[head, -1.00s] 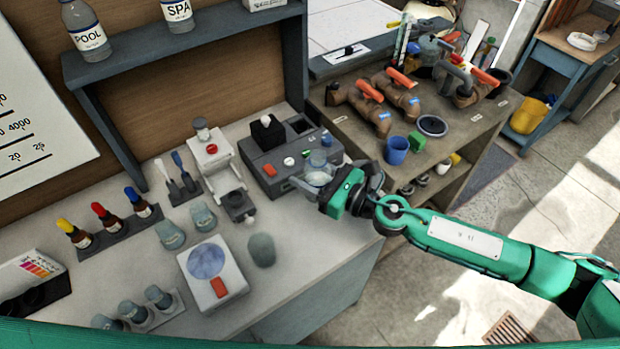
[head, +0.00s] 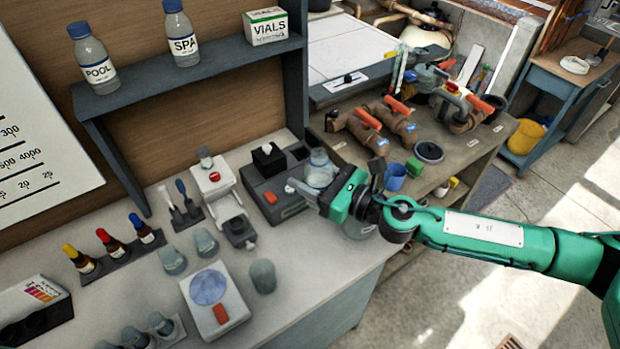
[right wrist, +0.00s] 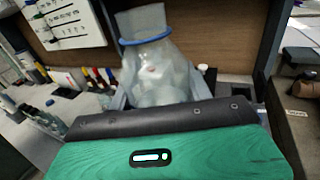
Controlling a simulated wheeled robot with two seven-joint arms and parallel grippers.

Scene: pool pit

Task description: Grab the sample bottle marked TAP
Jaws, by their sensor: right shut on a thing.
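My right gripper (head: 314,190) is shut on a clear vessel (head: 320,166) above the counter's right end, in front of the grey instrument. In the right wrist view the vessel (right wrist: 150,65) is see-through, wide below, with a blue ring under its flared top. I can read no label on it, and my gripper hides part of it. A clear rounded shape (head: 358,229) shows below the gripper. Two blue-capped bottles stand upright on the shelf, marked POOL (head: 98,62) and SPA (head: 182,38). I see no readable TAP mark. My left gripper is not in view.
A grey instrument (head: 270,197) stands close behind the gripper. A VIALS box (head: 268,28) is on the shelf (head: 215,72). Dropper bottles (head: 112,244) and a white scale (head: 217,305) occupy the counter. A blue cup (head: 395,178) and valves stand on the right bench.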

